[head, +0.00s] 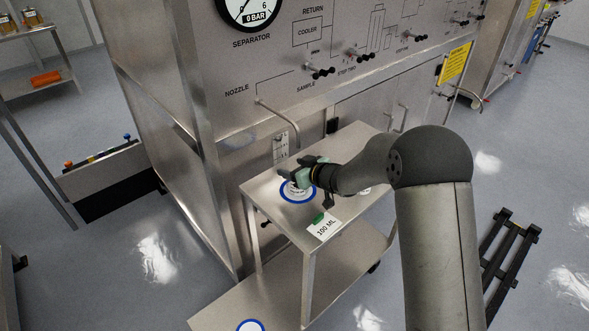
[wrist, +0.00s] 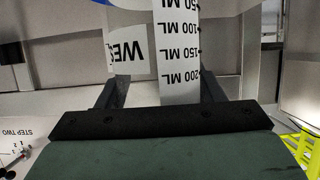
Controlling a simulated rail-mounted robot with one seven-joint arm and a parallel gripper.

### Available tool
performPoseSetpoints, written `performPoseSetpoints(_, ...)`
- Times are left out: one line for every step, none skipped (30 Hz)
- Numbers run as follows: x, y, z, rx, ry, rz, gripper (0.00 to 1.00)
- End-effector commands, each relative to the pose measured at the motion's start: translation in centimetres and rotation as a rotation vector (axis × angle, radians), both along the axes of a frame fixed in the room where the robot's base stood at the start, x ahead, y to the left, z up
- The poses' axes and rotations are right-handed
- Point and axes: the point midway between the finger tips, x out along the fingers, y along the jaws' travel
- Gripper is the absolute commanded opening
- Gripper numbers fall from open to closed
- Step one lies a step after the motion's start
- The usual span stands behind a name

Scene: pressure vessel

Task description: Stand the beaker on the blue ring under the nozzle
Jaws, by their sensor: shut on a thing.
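My gripper (head: 300,171) is low over the blue ring (head: 297,202) on the cart's upper shelf. The nozzle (head: 283,110), a thin bent tube, comes out of the steel panel just behind and above it. In the wrist view my gripper (wrist: 162,88) is shut on the beaker (wrist: 178,55). The beaker is clear, with a white scale strip from 50 to 200 ML and a second white label beside it. A bit of blue shows at the top of that view. In the head view the beaker is hard to make out, and I cannot tell whether its base touches the ring.
A "100 ML" card (head: 323,227) with a green mark lies on the upper shelf (head: 345,145) in front of the ring. Another marking (head: 364,191) is partly hidden by my arm. The lower shelf bears another blue ring (head: 250,325). Valve knobs (head: 319,71) stick out above.

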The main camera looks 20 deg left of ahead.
Motion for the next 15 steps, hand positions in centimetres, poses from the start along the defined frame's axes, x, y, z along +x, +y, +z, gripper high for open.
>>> performPoseSetpoints(0.01, 0.03, -0.29, 0.001, 0.0, -0.001, 0.34)
performPoseSetpoints(0.03, 0.03, -0.31, 0.001, -0.001, -0.001, 0.34)
performPoseSetpoints(0.04, 0.03, -0.27, 0.002, -0.001, -0.001, 0.34)
performPoseSetpoints(0.04, 0.01, -0.24, 0.002, -0.001, -0.001, 0.34)
performPoseSetpoints(0.03, 0.02, -0.23, 0.002, -0.001, -0.001, 0.34)
performPoseSetpoints(0.03, 0.02, -0.23, 0.002, -0.001, -0.001, 0.34)
performPoseSetpoints(0.03, 0.02, -0.24, 0.002, -0.001, -0.001, 0.34)
performPoseSetpoints(0.03, 0.02, -0.28, 0.002, -0.001, -0.001, 0.34)
performPoseSetpoints(0.04, 0.0, -0.42, 0.002, -0.001, -0.001, 0.34)
performPoseSetpoints(0.04, 0.0, -0.55, 0.002, -0.001, -0.001, 0.34)
performPoseSetpoints(0.04, -0.01, -0.67, 0.002, -0.001, -0.001, 0.34)
performPoseSetpoints(0.03, 0.0, -0.61, 0.002, -0.001, -0.001, 0.67)
performPoseSetpoints(0.04, 0.01, -0.56, 0.002, -0.001, -0.001, 0.75)
performPoseSetpoints(0.03, 0.01, -0.56, 0.001, -0.001, -0.001, 0.83)
performPoseSetpoints(0.03, 0.01, -0.55, 0.001, -0.001, -0.001, 0.83)
